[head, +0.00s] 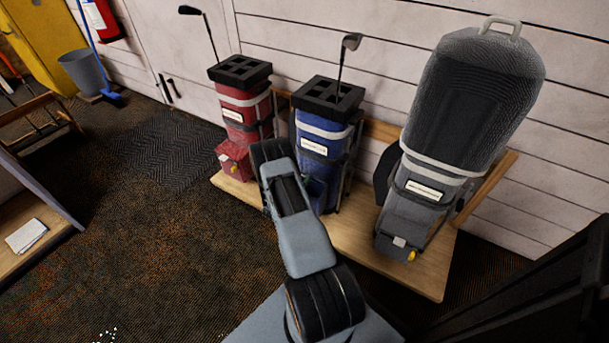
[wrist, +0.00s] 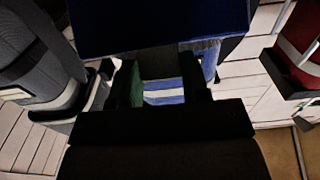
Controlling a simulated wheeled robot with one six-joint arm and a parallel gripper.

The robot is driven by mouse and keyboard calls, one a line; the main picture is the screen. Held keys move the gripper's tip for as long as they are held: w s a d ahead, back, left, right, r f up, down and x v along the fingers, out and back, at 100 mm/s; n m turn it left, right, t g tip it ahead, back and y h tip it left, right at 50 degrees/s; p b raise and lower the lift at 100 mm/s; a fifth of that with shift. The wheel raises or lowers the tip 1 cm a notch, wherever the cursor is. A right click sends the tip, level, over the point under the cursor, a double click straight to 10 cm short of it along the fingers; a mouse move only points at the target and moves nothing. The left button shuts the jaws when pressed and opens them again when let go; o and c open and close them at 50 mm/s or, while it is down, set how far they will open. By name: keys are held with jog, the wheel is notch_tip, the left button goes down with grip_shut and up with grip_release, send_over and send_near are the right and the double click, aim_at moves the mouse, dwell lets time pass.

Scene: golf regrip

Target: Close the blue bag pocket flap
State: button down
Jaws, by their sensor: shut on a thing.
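The blue golf bag (head: 322,130) stands upright on a wooden platform, with a black divided top and a club in it. Its blue pocket (head: 318,192) is low on its front, mostly hidden by my arm. In the wrist view, a broad dark blue panel (wrist: 160,25), seemingly the pocket flap, fills the top centre. My gripper (wrist: 163,78) is at this panel's lower edge, its fingers shut on it; the exact contact is dark. A blue and white striped surface (wrist: 165,93) shows between the fingers. The head view hides the fingertips behind my arm.
A red bag (head: 245,110) stands left of the blue one, with a club. A hooded grey bag (head: 430,170) stands right. All share the wooden platform (head: 415,275) against a white plank wall.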

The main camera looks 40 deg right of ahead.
notch_tip(320, 180, down, 9)
jog(key=s+a+b, duration=0.1)
jog(key=a+b, duration=0.1)
jog(key=b, duration=0.4)
jog(key=shift+a+r, duration=0.15)
jog(key=shift+a, duration=0.2)
jog(key=c, duration=0.8)
grip_release()
jog(key=shift+d, duration=0.1)
jog(key=shift+c, duration=0.2)
jog(key=shift+o, duration=1.2)
jog(key=shift+w+a, duration=0.15)
jog(key=shift+a, duration=0.05)
